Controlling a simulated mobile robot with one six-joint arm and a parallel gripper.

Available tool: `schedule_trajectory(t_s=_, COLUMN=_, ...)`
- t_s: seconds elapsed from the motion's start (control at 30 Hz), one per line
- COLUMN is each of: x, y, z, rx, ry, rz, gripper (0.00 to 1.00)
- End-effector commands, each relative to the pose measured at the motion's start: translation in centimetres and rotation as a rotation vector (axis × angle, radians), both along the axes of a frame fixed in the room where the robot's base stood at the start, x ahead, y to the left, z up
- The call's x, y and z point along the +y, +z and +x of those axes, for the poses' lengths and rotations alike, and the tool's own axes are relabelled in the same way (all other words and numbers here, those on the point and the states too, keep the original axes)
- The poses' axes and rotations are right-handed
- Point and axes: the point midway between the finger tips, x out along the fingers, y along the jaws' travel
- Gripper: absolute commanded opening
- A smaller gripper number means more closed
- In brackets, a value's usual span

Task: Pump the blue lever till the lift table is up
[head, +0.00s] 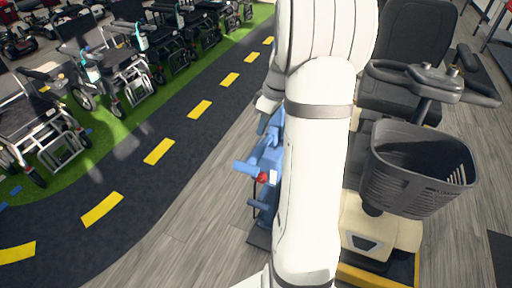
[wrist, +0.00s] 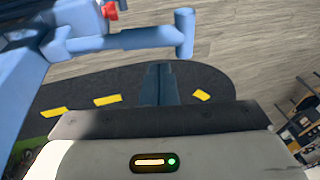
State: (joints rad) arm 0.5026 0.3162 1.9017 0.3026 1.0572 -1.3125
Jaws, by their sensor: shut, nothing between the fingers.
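The blue lever (wrist: 130,40) runs across the top of the wrist view and ends in a blue crossbar handle (wrist: 185,33). It joins a blue frame (wrist: 22,75) at the left, with a red knob (wrist: 110,10) beside it. In the head view the blue lift mechanism (head: 267,160) shows left of my arm, with the red knob at its side. My gripper (wrist: 158,68) is shut and empty, its fingertips just below the handle in the wrist picture, seemingly apart from it. My arm hides much of the lift; I cannot tell the table's height.
A cream mobility scooter with a black basket (head: 415,170) stands close on the right. Wheelchairs (head: 115,75) stand on a green strip (head: 75,165) at the left. A dark lane with yellow dashes (head: 158,152) and wooden floor (head: 185,225) are clear.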

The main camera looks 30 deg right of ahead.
Motion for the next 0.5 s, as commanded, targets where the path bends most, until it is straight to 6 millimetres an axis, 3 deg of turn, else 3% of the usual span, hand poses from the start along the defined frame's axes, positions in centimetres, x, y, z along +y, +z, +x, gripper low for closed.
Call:
schedule_trajectory(t_s=0.2, x=1.4, y=-4.5, z=0.0, rx=0.005, ry=0.002, rz=0.002, gripper=0.0)
schedule_trajectory(t_s=0.5, x=2.4, y=-8.2, z=0.2, rx=0.001, ry=0.0, rz=0.0, gripper=0.0)
